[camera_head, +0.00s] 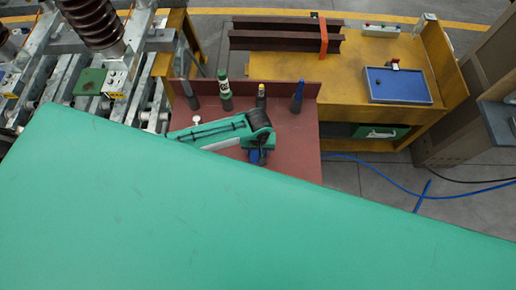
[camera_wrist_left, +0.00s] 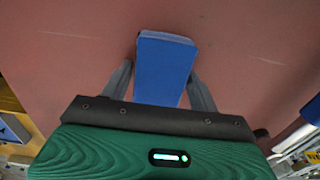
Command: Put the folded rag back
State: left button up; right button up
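The folded rag is a blue block-like bundle (camera_wrist_left: 165,68) in the left wrist view. It also shows partly as a blue patch (camera_head: 257,157) under my gripper in the head view. My left gripper (camera_wrist_left: 160,75) has one finger against each long side of the rag and is shut on it. In the head view my left gripper (camera_head: 258,150) is over the right part of the red table (camera_head: 297,140). I cannot tell whether the rag touches the tabletop. My right gripper is not in view.
A green-and-white bottle (camera_head: 224,90), a yellow-topped one (camera_head: 261,97) and a blue one (camera_head: 298,97) stand along the table's raised back edge. A yellow bench (camera_head: 353,68) behind carries a blue case (camera_head: 398,86) and dark beams (camera_head: 275,40). Red tabletop is bare right of my gripper.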

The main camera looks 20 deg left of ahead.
pick_arm(q)
jog(key=shift+o, duration=0.8)
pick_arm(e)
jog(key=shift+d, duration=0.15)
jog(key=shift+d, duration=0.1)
pick_arm(q)
jog(key=shift+r, duration=0.25)
notch_tip(320, 180, up, 12)
jog(key=b, duration=0.2)
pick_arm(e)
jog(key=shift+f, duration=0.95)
pick_arm(q)
jog(key=shift+f, duration=0.1)
